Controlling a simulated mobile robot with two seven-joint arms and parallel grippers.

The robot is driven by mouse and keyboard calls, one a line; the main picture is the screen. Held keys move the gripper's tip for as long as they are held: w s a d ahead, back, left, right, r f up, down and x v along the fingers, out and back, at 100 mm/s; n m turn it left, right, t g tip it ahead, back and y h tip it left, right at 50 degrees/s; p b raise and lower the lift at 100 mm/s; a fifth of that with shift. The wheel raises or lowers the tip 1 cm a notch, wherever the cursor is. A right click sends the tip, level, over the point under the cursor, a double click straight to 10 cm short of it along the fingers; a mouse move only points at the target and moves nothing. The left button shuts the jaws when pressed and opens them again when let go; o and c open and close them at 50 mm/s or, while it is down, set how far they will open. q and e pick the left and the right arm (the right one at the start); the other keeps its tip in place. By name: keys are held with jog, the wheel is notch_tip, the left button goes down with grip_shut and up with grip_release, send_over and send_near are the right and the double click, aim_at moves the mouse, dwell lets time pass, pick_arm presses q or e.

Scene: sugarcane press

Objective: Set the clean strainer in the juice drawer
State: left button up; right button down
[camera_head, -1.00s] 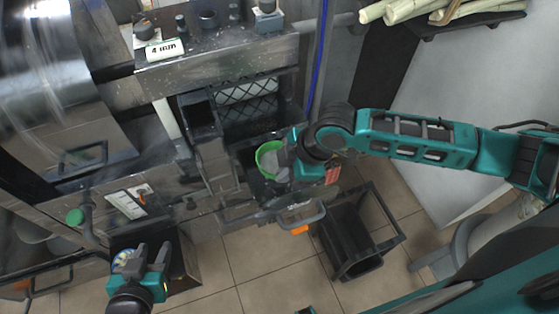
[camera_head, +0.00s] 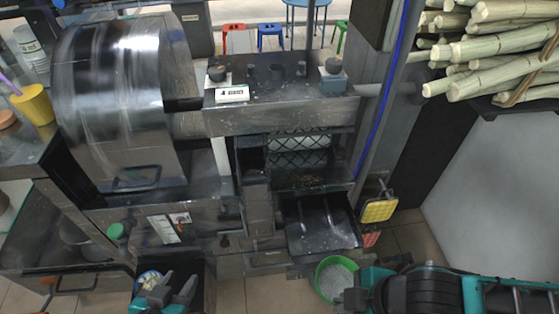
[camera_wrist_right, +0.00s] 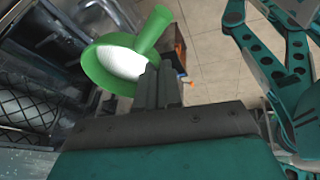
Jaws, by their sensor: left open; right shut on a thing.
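The strainer (camera_head: 336,278), a green ring with pale mesh, is at the bottom of the head view, below and in front of the open drawer (camera_head: 320,226). In the right wrist view, the strainer (camera_wrist_right: 122,58) shows its green rim, white mesh and green handle. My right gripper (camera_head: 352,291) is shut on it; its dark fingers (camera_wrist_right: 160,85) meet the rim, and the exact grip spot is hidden. The dark, tray-like drawer sits beneath the press's grille and looks empty of any strainer.
Yellow (camera_head: 378,210) and red (camera_head: 371,238) pads hang right of the drawer. The steel press (camera_head: 125,100) fills the left. Sugarcane stalks (camera_head: 490,50) lie on a rack at upper right. A blue cable (camera_head: 380,115) runs down the post. Open floor shows below.

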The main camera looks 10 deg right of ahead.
pick_arm(q)
jog(key=shift+w, duration=0.1)
pick_arm(e)
jog(key=w+d+r+m+h, duration=0.2)
jog(key=w+r+m+h, duration=0.1)
jog(key=w+r+m, duration=0.5)
jog(key=w+d+r+m+t+h, duration=0.1)
jog(key=w+d+r+m+h, duration=0.2)
jog(key=w+r+m, duration=0.5)
jog(key=w+r, duration=0.1)
jog(key=w, duration=0.2)
jog(key=shift+d+r, duration=0.2)
jog(key=shift+r, duration=0.1)
